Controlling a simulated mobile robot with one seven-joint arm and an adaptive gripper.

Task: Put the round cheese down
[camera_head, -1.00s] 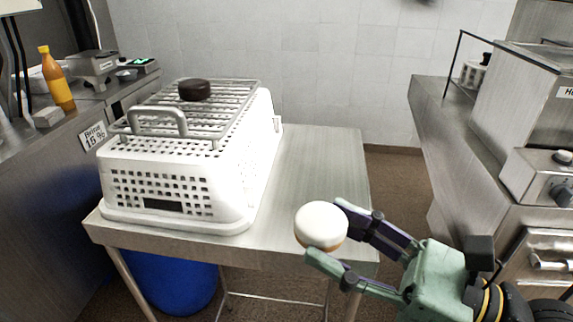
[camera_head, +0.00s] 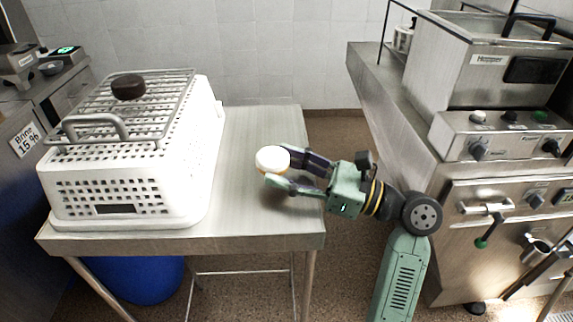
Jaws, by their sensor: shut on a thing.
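The round cheese (camera_head: 271,159) has a white top and an orange-brown side. My gripper (camera_head: 284,172) is shut on it, one finger on the far side and one on the near side. The cheese is over the right part of the steel table (camera_head: 255,125), to the right of the white basket. I cannot tell whether its underside touches the tabletop or is a little above it.
An upturned-looking white perforated basket (camera_head: 125,190) fills the table's left part. A wire rack (camera_head: 160,92) with a dark round item (camera_head: 128,87) lies on it. A steel hopper machine (camera_head: 480,80) stands at the right. The table's right part is otherwise clear.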

